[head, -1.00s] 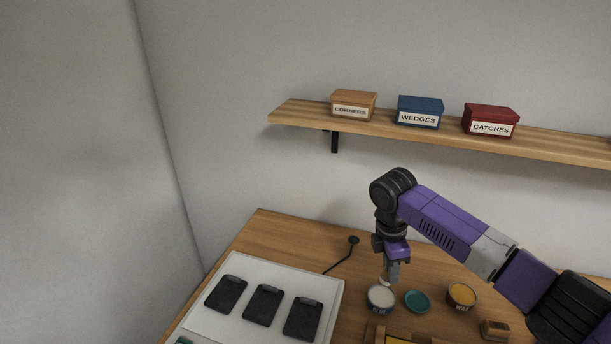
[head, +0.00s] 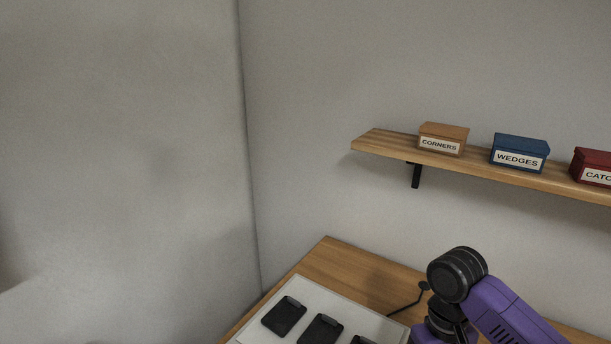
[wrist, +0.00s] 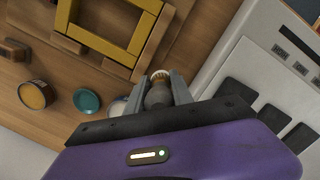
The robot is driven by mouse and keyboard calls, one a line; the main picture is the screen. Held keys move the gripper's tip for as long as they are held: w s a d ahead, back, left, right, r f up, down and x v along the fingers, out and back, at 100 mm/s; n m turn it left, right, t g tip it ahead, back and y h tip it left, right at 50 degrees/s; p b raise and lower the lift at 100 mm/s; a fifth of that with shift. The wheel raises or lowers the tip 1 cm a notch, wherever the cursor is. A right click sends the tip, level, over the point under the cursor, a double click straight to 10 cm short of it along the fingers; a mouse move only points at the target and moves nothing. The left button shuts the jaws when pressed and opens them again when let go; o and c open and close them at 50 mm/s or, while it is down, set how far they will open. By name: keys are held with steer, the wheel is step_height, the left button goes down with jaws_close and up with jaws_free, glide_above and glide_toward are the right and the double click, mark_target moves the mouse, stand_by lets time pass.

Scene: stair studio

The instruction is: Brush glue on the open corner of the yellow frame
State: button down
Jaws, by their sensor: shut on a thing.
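The yellow frame (wrist: 107,47) lies in a wooden holder at the top left of the wrist view, cut off by the top edge. I cannot tell which corner is open. My gripper (wrist: 160,80) is shut on a brush, its grey rounded handle (wrist: 158,95) between the fingers and pale bristles (wrist: 159,74) beyond them. The brush shows just beside the frame's holder; its height above the table is unclear. A glue pot (wrist: 118,106) is mostly hidden behind my gripper. In the head view, my gripper and the frame are below the picture.
A teal lid (wrist: 87,101), a tin with yellow contents (wrist: 35,95) and a wooden block (wrist: 14,48) stand left. A white board (head: 300,291) with black pads lies across from them. A shelf (head: 385,143) with labelled boxes hangs above.

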steer(key=shift+m, duration=0.7)
steer(key=s+a+f+b, duration=0.1)
steer(key=s+a+f, duration=0.1)
steer(key=s+a+f+b, duration=0.1)
steer(key=s+a, duration=0.1)
steer(key=a, duration=0.1)
steer(key=shift+s+f, duration=0.3)
steer(key=shift+f, duration=0.1)
steer(key=shift+s+f+b, duration=0.2)
steer(key=shift+f+b, duration=0.15)
steer(key=shift+r, duration=0.1)
